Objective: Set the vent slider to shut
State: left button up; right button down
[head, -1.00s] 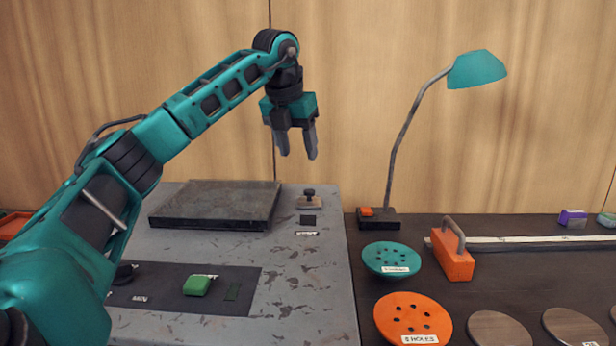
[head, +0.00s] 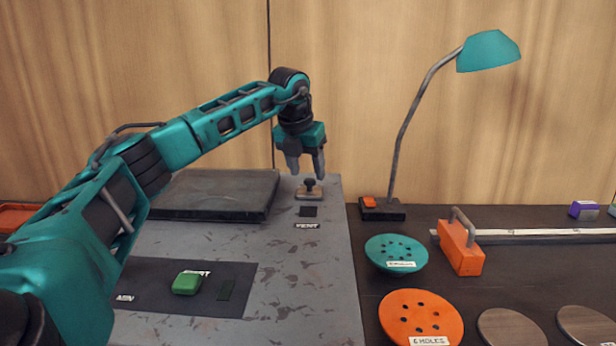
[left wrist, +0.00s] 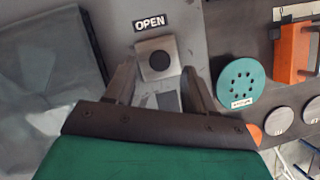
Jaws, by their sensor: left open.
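The vent slider (head: 309,192) is a small metal plate with a dark round knob, at the far right corner of the grey panel. In the left wrist view the slider plate (left wrist: 146,70) sits right beside an OPEN label (left wrist: 151,22). A dark window (head: 308,211) lies uncovered on the near side of the slider, above a VENT label (head: 306,226). My left gripper (head: 307,173) is open and points down just above the knob. In the left wrist view the knob (left wrist: 159,60) appears between the fingertips, with no clear contact. My right gripper is not in view.
A raised dark slab (head: 215,192) lies left of the slider. A green knob (head: 187,283) sits on a dark strip nearer. A lamp (head: 383,209) stands to the right, with sanding discs (head: 397,252) and an orange handled block (head: 460,250) on the dark bench.

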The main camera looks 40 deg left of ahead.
aim_at(310, 187)
pick_arm(q)
jog(key=shift+x, duration=1.2)
grip_shut()
